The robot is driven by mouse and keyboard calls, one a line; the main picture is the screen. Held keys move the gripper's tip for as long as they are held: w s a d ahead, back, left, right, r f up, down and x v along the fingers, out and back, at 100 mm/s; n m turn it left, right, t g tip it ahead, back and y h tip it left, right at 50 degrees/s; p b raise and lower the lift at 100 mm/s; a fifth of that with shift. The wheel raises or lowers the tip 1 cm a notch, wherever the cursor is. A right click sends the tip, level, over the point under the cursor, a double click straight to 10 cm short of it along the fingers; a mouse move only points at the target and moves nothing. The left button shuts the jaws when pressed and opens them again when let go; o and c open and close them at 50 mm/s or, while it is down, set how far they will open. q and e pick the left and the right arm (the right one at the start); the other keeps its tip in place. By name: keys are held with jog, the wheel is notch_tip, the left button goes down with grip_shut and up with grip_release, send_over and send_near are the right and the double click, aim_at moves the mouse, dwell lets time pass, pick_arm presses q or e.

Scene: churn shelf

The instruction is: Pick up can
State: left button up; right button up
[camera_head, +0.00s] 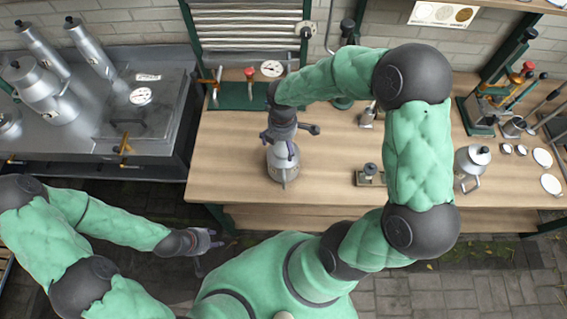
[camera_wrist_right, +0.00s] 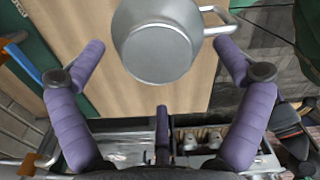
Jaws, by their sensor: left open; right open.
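A silver metal can (camera_head: 283,168) with a handle stands on the wooden table near its front edge. In the right wrist view the can (camera_wrist_right: 157,45) shows as a grey round body with its handle at the right. My right gripper (camera_head: 292,138) is over the can's top and hides part of it. Its purple fingers are open on either side of the can in the wrist view, with a gap on both sides. My left gripper (camera_head: 205,240) is open and empty, low in front of the table, away from the can.
Another silver jug (camera_head: 472,165) stands on the table at the right, near small white dishes (camera_head: 543,158). A small metal device (camera_head: 369,176) sits right of the can. A green stand with a gauge (camera_head: 271,69) is behind it. A steel unit (camera_head: 150,110) is at the left.

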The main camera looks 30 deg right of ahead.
notch_tip(320, 180, down, 3)
jog(key=shift+r, duration=0.15)
jog(key=shift+w, duration=0.1)
jog(key=c, duration=1.8)
jog(key=shift+r, duration=0.1)
